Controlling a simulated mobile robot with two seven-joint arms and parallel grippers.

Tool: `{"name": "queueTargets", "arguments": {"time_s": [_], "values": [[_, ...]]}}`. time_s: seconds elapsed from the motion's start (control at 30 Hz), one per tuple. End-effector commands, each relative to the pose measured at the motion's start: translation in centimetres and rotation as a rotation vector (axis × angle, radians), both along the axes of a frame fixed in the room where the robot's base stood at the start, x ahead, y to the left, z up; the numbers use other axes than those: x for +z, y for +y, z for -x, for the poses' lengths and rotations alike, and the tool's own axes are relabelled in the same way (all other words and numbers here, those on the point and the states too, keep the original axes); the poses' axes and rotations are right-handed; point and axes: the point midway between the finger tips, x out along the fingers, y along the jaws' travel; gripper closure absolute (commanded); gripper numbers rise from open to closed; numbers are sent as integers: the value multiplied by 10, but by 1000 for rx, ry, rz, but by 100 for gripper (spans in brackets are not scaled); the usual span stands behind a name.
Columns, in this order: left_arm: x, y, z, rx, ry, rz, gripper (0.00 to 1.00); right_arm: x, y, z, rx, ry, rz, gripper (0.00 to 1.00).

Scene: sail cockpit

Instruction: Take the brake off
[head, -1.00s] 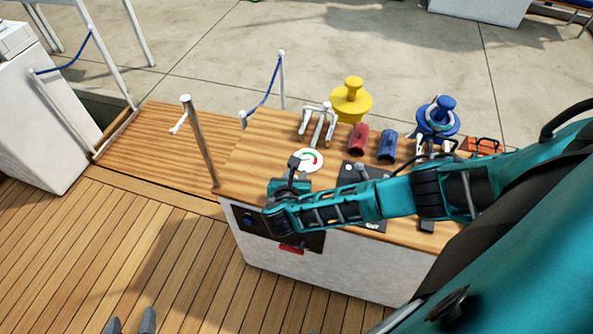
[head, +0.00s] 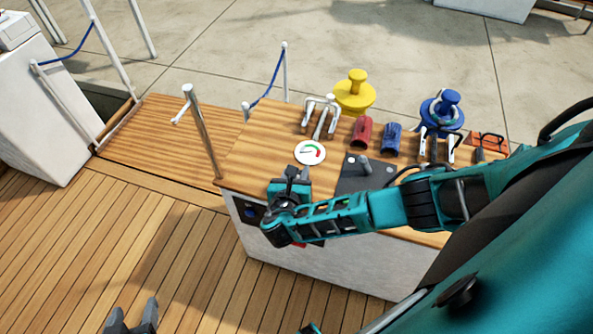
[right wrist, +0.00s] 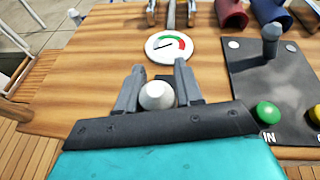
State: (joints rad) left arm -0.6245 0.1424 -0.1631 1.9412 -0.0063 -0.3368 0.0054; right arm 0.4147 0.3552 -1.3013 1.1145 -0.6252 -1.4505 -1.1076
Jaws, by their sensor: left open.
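No part is clearly marked as the brake. A pale round knob (right wrist: 157,96) shows between the fingers of my right gripper (right wrist: 160,85) in the right wrist view. The fingers stand apart at its two sides; whether they press on it I cannot tell. In the head view my right gripper (head: 290,178) is at the console's front edge, and the knob is hidden there. A black plate (head: 350,182) with a short grey lever (right wrist: 271,42) lies to the right, partly behind my right arm. My left gripper (head: 130,318) is open and empty, low over the deck.
A round gauge (head: 310,152) lies just beyond my right gripper. A green button (right wrist: 267,113) marked IN sits on the plate. Red (head: 361,132) and blue (head: 392,139) parts, a yellow winch (head: 354,92) and a blue winch (head: 442,110) stand behind. A metal post (head: 200,130) rises at left.

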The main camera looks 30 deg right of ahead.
Motion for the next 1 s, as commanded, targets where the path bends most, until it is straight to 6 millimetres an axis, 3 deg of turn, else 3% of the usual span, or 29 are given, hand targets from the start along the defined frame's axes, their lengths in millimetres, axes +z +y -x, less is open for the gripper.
{"name": "queueTargets", "arguments": {"time_s": [0.13, 0.47, 1.0], "values": [[0, 0, 0, 0, -1, 0, 41, 0, 0, 0, 0, 1, -1, 50], [2, 0, 0, 0, -1, 0, 41, 2, 4, 3, 1, 1, -3, 50], [25, 0, 0, 0, -1, 0, 41, 38, 70, 75, 0, 3, -4, 50]]}}
